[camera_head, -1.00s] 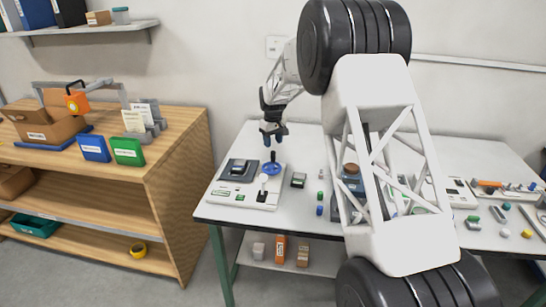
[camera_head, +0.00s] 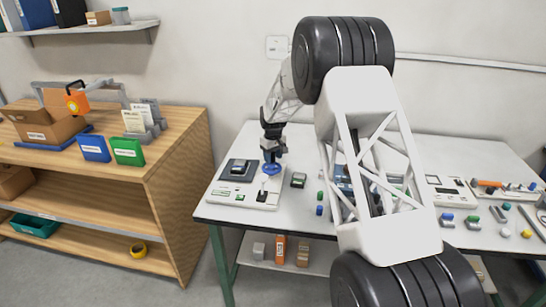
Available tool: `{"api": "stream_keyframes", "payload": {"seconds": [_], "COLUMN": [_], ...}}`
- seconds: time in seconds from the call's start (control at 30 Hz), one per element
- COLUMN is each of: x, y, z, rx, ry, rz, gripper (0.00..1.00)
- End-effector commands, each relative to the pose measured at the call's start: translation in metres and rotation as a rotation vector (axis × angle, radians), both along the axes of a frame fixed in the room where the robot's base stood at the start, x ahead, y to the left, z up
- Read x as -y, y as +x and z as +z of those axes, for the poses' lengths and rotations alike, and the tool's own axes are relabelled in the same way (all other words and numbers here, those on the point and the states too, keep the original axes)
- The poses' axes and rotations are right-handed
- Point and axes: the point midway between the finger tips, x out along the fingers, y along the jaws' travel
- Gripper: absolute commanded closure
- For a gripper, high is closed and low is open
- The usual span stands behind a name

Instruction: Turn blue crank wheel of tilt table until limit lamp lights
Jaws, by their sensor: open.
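The blue crank wheel (camera_head: 271,170) stands on the white base plate of the tilt table (camera_head: 262,198), at the left end of the white table. A dark tilting platform (camera_head: 238,168) sits on the same plate, left of the wheel. My gripper (camera_head: 271,158) points down directly over the wheel, with its fingertips at or just above the wheel's top. It is open; whether the fingers touch the wheel is too small to tell. The gripper hides the wheel's upright handle. I cannot make out whether a limit lamp is lit.
A small dark device (camera_head: 299,180) lies just right of the tilt table. Small green and blue pieces (camera_head: 320,210) are near the table's middle. My arm hides much of the table's centre. A wooden shelf unit (camera_head: 178,160) stands to the left, with a gap between.

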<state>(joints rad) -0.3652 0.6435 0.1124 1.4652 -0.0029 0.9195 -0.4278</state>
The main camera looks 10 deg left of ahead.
Motion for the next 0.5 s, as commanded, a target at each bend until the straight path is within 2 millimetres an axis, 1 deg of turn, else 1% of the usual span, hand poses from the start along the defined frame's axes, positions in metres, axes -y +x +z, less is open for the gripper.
{"api": "stream_keyframes", "payload": {"seconds": [0.17, 0.4, 0.47, 0.5], "x": [-0.0001, -0.0001, -0.0001, -0.0001], "y": [0.0001, 0.0001, 0.0001, 0.0001], "z": [0.0001, 0.0001, 0.0001, 0.0001], "rx": [0.0, 0.0, 0.0, 0.0], "ry": [0.0, 0.0, 0.0, 0.0], "rz": [0.0, 0.0, 0.0, 0.0], "gripper": [0.51, 0.88, 0.97, 1.0]}}
